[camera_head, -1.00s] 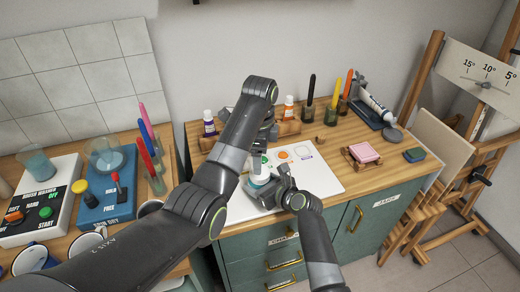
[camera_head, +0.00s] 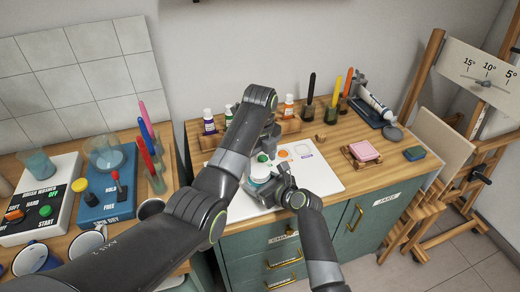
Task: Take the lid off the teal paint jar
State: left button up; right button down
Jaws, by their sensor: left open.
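The teal paint jar (camera_head: 260,173), with a pale top, stands at the front left of the white board (camera_head: 322,180). My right gripper (camera_head: 268,186) is low at the jar's front right side, close against it. Its fingers are partly hidden, so I cannot tell whether they grip the jar. My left gripper (camera_head: 269,148) is open above and behind the jar, apart from it and partly covered by my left arm. Nothing shows in its jaws.
Paint bottles (camera_head: 209,122) stand in a wooden rack behind. Jars with brushes (camera_head: 309,113) and a pink block (camera_head: 364,151) are farther right. A brush washer (camera_head: 40,205) and a blue spin dryer (camera_head: 106,200) stand left. The board's right part is clear.

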aim_at(260, 170)
pick_arm(q)
jog(key=shift+f, duration=1.55)
jog(key=c, duration=1)
jog(key=n, duration=1.3)
jog(key=shift+r+n, duration=0.1)
jog(key=shift+n, duration=0.3)
jog(key=n, duration=0.3)
